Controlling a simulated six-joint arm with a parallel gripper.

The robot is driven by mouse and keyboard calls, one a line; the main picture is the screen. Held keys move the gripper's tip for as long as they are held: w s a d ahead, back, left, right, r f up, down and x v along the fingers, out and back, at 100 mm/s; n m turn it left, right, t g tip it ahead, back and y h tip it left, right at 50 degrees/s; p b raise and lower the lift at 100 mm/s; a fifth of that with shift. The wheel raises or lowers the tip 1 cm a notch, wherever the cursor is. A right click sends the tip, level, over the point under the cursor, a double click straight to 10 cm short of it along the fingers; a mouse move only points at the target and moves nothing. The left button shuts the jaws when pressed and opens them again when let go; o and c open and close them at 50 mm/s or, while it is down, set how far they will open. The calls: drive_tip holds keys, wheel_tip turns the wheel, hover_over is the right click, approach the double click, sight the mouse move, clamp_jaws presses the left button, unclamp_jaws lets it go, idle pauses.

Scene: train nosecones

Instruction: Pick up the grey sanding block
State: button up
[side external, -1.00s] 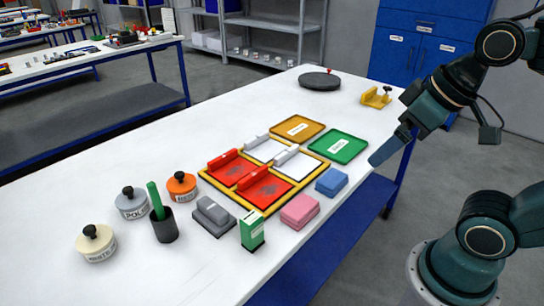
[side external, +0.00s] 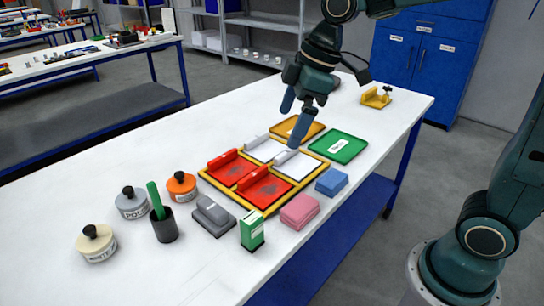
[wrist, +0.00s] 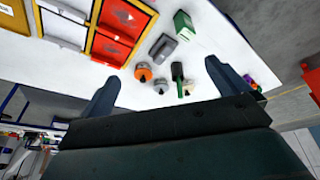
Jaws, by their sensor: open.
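The grey sanding block (side external: 213,214) lies on the white table, between the dark cup and the green-and-white box. It also shows in the wrist view (wrist: 162,47), next to the yellow-framed tray. My gripper (side external: 294,120) is open and empty, high above the far part of the yellow-framed tray. In the wrist view my gripper (wrist: 158,82) shows its two fingers wide apart, with the block further off between their directions. Nothing covers the block.
The yellow-framed tray (side external: 263,212) holds red and white panels with raised handles. Pink (side external: 299,211) and blue (side external: 331,181) blocks lie to its right. A dark cup (side external: 164,230) with a green stick and several lidded pots, one orange (side external: 182,187), stand left of the grey block.

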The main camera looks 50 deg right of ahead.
drive_tip(key=w+a+f+n+g+y, duration=0.1)
drive_tip(key=w+a+f+n, duration=0.3)
drive_tip(key=w, duration=0.4)
drive_tip(key=n+g+y, duration=0.1)
drive_tip(key=n+g, duration=0.1)
drive_tip(key=n, duration=0.3)
approach(213, 205)
drive_tip(key=d+v, duration=0.1)
drive_tip(key=v, duration=0.1)
drive_tip(key=shift+a+r, duration=0.1)
drive_tip(key=shift+a, duration=0.05)
drive_tip(key=shift+x, duration=4.35)
drive_tip(key=shift+a, duration=0.1)
drive_tip(key=shift+x, duration=2.5)
drive_tip(key=shift+a, duration=0.15)
drive_tip(key=shift+c, duration=0.4)
drive_tip(key=shift+r, duration=0.1)
drive_tip(key=c, duration=0.7)
